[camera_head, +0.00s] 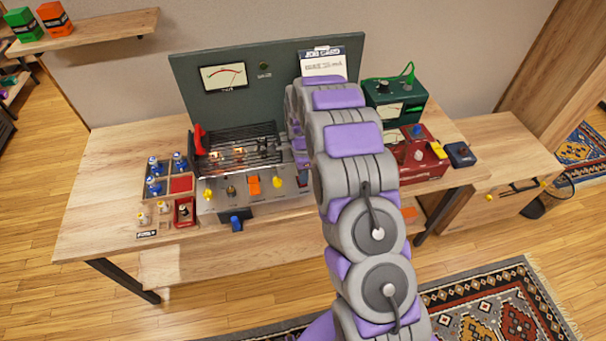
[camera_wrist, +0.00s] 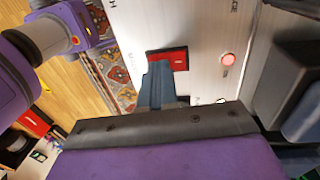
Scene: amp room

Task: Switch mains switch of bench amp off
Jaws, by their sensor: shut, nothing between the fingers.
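The bench amp (camera_head: 240,201) is a metal chassis with a dark wire cage on top, standing on the bench. In the wrist view its pale front panel (camera_wrist: 205,25) fills the upper middle. The red mains switch (camera_wrist: 181,58) sits on that panel, partly covered by my fingers. A round red lamp (camera_wrist: 228,58) beside it looks lit. My gripper (camera_wrist: 158,68) is shut and empty, with its fingertips at the switch's edge; I cannot tell whether they touch. In the head view my arm hides the amp's right end, and I cannot make out my gripper there.
A red unit (camera_head: 425,170) and a green metered unit (camera_head: 396,108) stand right of my arm. A tray (camera_head: 166,168) with small parts lies left of the amp. A grey backboard (camera_head: 225,105) with a meter (camera_head: 223,76) rises behind. The bench's left end (camera_head: 100,215) is clear.

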